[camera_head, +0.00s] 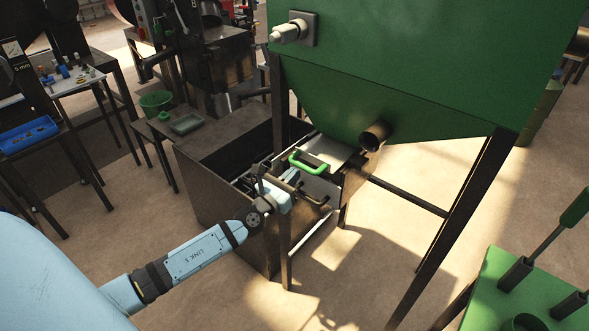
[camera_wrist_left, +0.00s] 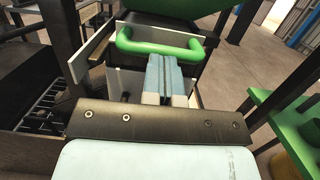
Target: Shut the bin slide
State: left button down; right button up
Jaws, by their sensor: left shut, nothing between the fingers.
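The bin slide is a pale grey plate (camera_head: 326,152) with a bright green handle (camera_head: 309,163), under the green bin (camera_head: 400,70). In the left wrist view the green handle (camera_wrist_left: 160,42) spans the upper middle, in front of a pale upright plate (camera_wrist_left: 205,86). My left gripper (camera_head: 294,182) is at the front of the slide, just below the handle. Its fingers (camera_wrist_left: 165,62) are shut together and empty, with their tips close to the handle bar. I cannot tell whether they touch it. My right gripper is in neither view.
A dark open-topped box (camera_head: 222,200) stands below and left of the slide. Dark bin legs (camera_head: 455,225) rise at the right. A green stand with a lever (camera_head: 515,285) is at the lower right. Floor is clear in front.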

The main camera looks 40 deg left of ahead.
aim_at(311, 159)
pick_arm(q)
jog(key=shift+w, duration=0.5)
jog(key=shift+r, duration=0.1)
jog(key=w, duration=0.2)
jog(key=w+b, duration=0.1)
jog(key=w, duration=0.2)
jog(key=w+b, duration=0.1)
jog(key=w, duration=0.2)
jog(key=shift+w+d, duration=0.25)
jog(key=shift+d, duration=0.15)
jog(key=shift+s+r, duration=0.1)
jog(key=shift+r, duration=0.1)
jog(key=shift+a, duration=0.1)
jog(key=shift+r, duration=0.1)
